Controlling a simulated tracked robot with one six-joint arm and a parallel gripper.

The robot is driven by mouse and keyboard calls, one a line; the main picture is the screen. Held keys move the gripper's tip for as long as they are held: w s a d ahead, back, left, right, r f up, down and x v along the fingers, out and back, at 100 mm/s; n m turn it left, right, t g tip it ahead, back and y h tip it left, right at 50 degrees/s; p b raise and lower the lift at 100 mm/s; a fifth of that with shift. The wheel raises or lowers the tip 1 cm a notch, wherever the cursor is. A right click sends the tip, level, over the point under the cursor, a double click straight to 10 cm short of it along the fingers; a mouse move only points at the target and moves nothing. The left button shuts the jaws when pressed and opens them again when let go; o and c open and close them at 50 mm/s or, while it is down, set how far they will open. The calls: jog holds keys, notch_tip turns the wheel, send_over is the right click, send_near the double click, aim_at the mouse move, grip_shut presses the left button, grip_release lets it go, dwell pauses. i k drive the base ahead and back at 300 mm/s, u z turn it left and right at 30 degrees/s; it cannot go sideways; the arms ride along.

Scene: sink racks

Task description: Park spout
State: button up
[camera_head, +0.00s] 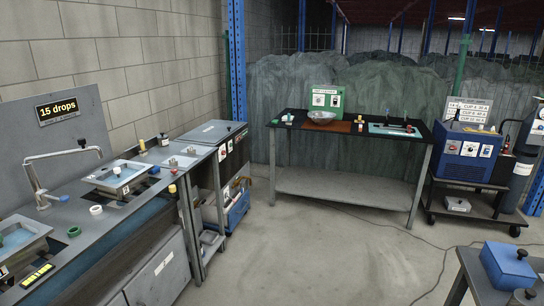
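The spout (62,153) is a grey metal swing tap on the steel sink counter at the left. Its upright rises near the wall panel, and its arm points right, with the tip bent down near the back left edge of the far sink tray (136,181). I cannot tell whether the tip is over that tray's water. A near sink tray (38,236), also with bluish water, is at the left edge, with no spout over it. A blue-handled knob (64,198) is by the spout's foot. My gripper is not in view.
A sign reading "15 drops" (58,109) is on the panel behind. A white ring (96,210) and a green ring (74,231) lie on the counter. A black-topped table (283,117) stands beyond open floor (300,240); a blue box (507,265) is at lower right.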

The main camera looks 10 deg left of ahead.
aim_at(82, 142)
jog(key=u, duration=0.3)
jog(key=i, duration=1.5)
jog(key=u, duration=0.9)
jog(key=i, duration=0.6)
jog(key=u, duration=0.75)
jog(key=i, duration=0.5)
jog(key=u, duration=0.95)
jog(key=i, duration=1.05)
jog(key=u, duration=0.4)
